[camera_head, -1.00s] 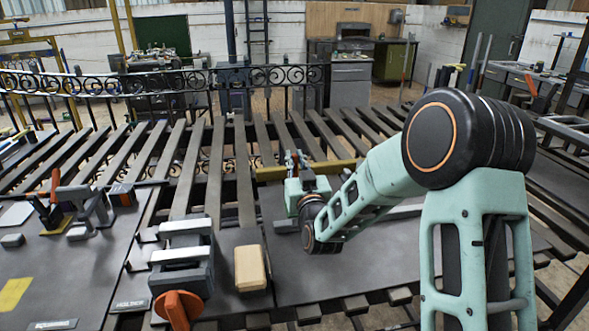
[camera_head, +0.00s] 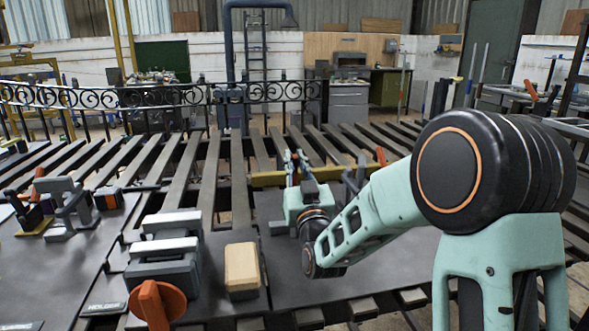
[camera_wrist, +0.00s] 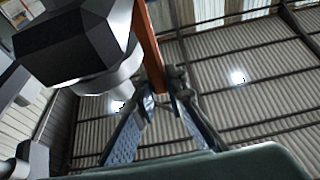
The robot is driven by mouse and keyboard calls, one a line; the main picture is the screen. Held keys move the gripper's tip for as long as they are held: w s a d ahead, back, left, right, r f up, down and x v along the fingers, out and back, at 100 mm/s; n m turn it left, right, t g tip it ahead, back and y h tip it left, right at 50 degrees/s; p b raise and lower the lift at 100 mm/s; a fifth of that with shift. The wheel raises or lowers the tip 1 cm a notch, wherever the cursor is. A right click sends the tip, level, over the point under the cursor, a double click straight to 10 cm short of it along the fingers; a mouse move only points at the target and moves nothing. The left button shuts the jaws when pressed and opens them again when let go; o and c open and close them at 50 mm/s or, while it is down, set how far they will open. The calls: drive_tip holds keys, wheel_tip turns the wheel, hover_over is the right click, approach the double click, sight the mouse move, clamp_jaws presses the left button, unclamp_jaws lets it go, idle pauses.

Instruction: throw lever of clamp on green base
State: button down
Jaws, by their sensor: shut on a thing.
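My gripper (camera_head: 297,163) points upward past the middle of the bench, in front of a yellow bar. In the wrist view, its two blue fingers (camera_wrist: 160,98) close at their tips around the lower end of an orange-red lever (camera_wrist: 149,45). A dark grey clamp part (camera_wrist: 75,42) with a pale cylinder is close on the left of it. In the head view, an orange handle (camera_head: 381,157) shows beyond my arm, with dark clamp parts beside it, partly hidden. Another clamp (camera_head: 70,205) with a red lever stands at left. I cannot make out a green base.
A grey vise-like holder (camera_head: 165,262) with an orange knob and a tan block (camera_head: 241,267) stand at the front. The yellow bar (camera_head: 268,180) lies behind my gripper. The slatted bench has open gaps, and a scrolled iron gate (camera_head: 150,96) runs along the back.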

drive_tip(key=c, duration=1.9)
unclamp_jaws()
drive_tip(key=shift+c, duration=0.2)
drive_tip(key=shift+s, duration=0.15)
drive_tip(key=shift+s+d+f, duration=0.1)
drive_tip(key=shift+s+f, duration=0.05)
drive_tip(key=shift+s, duration=0.1)
drive_tip(key=s+d, duration=0.3)
drive_tip(key=s, duration=0.9)
drive_tip(key=shift+d, duration=0.25)
